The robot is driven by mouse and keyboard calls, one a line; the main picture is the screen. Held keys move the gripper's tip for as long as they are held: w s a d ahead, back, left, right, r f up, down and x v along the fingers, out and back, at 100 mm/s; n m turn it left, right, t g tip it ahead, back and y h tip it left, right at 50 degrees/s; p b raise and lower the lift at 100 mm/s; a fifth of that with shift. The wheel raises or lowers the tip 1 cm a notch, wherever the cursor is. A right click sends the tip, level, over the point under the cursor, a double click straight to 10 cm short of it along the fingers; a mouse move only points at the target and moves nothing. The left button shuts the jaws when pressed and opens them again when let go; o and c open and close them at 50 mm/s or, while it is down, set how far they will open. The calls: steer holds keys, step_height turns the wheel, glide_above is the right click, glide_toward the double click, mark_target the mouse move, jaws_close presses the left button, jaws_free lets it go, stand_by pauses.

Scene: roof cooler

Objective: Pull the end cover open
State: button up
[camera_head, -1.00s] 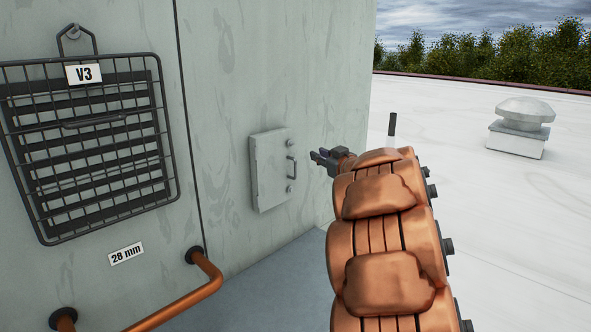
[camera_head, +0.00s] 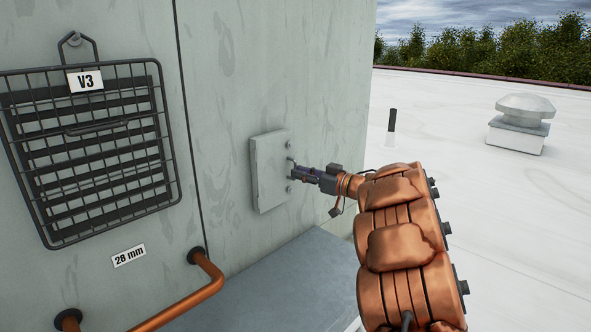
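The end cover (camera_head: 268,174) is a small pale grey panel on the grey-green cooler wall, with round knobs and a dark handle (camera_head: 291,162) near its right edge. It looks shut against the wall. My gripper (camera_head: 296,173) reaches in from the right, with its fingertips at the handle. The fingers hide most of the handle. I cannot tell whether they are around it or only beside it, or how far apart they are.
A wire guard (camera_head: 90,140) marked V3 hangs at the left, above a "28 mm" label (camera_head: 128,255). A copper pipe (camera_head: 203,293) bends out of the wall below. A grey ledge (camera_head: 290,285) lies under the cover. A roof vent (camera_head: 518,125) stands far right on open white roof.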

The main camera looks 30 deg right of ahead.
mark_target(280, 174)
steer(key=shift+x, duration=1.2)
steer(key=shift+c, duration=0.5)
jaws_close()
